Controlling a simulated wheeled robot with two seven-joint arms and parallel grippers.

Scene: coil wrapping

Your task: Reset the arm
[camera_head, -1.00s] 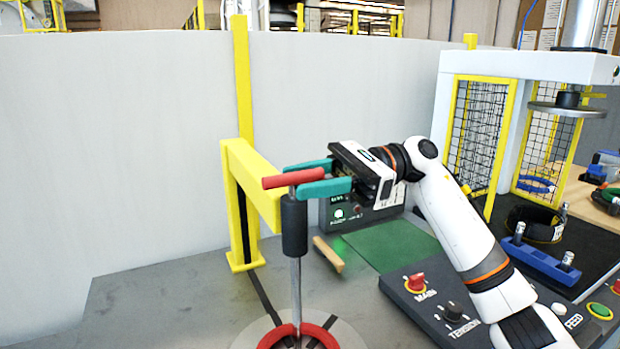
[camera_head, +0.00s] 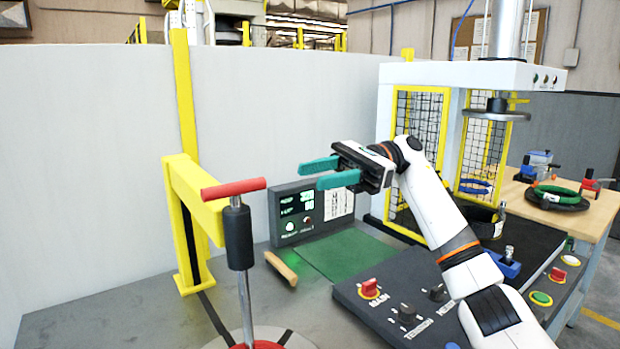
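My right gripper (camera_head: 328,173), with two teal fingers, is open and empty. It is held in the air in front of the display box and points left. The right arm comes in from the lower right, over the control panel. To its left stands a black and steel post with a red handle (camera_head: 233,188) on top, apart from the fingers. The post rises from a round base with a red ring (camera_head: 258,344), cut off by the lower picture edge. My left gripper is not in view.
A yellow bracket (camera_head: 190,215) stands left of the post. A dark display box (camera_head: 291,228), a green mat (camera_head: 346,254) and a wooden-looking bar (camera_head: 281,266) are behind. The control panel (camera_head: 385,310) and caged press (camera_head: 462,74) are at right. A side table holds a green coil (camera_head: 556,193).

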